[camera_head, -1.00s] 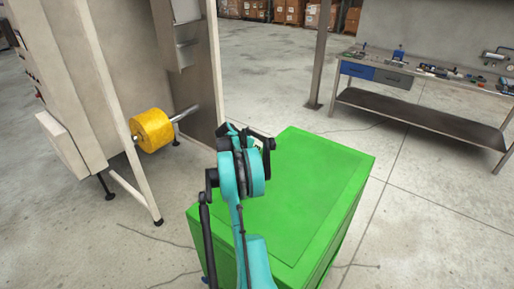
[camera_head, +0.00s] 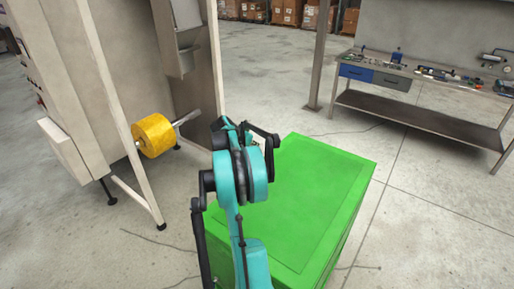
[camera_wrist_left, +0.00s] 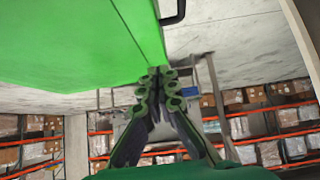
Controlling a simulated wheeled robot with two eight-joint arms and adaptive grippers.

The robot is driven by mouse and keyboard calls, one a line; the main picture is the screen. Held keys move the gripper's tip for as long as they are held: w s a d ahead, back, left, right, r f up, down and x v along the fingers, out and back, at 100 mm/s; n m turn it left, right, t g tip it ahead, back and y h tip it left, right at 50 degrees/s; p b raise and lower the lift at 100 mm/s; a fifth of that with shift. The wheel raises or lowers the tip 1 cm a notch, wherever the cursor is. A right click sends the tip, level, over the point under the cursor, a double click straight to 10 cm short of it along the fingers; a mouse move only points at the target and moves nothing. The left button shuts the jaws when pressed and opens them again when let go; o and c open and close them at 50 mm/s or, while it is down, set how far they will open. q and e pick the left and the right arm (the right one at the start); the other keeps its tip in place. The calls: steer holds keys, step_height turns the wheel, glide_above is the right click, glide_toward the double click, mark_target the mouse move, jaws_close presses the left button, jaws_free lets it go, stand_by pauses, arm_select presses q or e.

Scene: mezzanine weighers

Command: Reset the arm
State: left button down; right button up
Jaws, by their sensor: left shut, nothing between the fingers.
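My left arm (camera_head: 250,260), teal and black, rises from the bottom in the head view and stands in front of the green box (camera_head: 305,190). In the left wrist view my left gripper (camera_wrist_left: 158,75) has its two fingertips together with nothing between them. The green box (camera_wrist_left: 75,40) fills the upper left of that view, and the fingertips overlap its corner in the picture. Whether they touch it I cannot tell. In the head view the arm's links mostly hide the gripper's fingers. My right gripper is in neither view.
A pale machine frame (camera_head: 110,90) with a yellow roll (camera_head: 154,135) on a metal bar stands at left. A workbench (camera_head: 420,110) with tools and blue and grey drawers stands at right. Open concrete floor (camera_head: 270,85) lies between them. Racks with boxes (camera_wrist_left: 265,125) show in the wrist view.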

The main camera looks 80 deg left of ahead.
arm_select(q)
steer(key=w+d+r+m+h+b, duration=0.2)
steer(key=w+d, duration=1)
steer(key=d, duration=0.5)
steer(key=w+d+r+m+h+b, duration=0.1)
steer(key=w+d+r+b, duration=0.1)
steer(key=w+d, duration=1.25)
steer(key=s+d+f+m+h+b, duration=0.1)
steer(key=d+f, duration=0.1)
steer(key=d, duration=0.9)
steer(key=s+d+f+m+h+b, duration=0.1)
steer(key=d, duration=1)
steer(key=s+d+f+m+b, duration=0.1)
steer(key=s+d+f, duration=0.3)
steer(key=d, duration=0.5)
steer(key=s+d+f+m+b, duration=0.1)
steer(key=s+d+f, duration=0.3)
steer(key=d, duration=0.5)
steer(key=shift+m+h, duration=0.4)
steer(key=shift+m, duration=0.1)
steer(key=shift+f, duration=0.1)
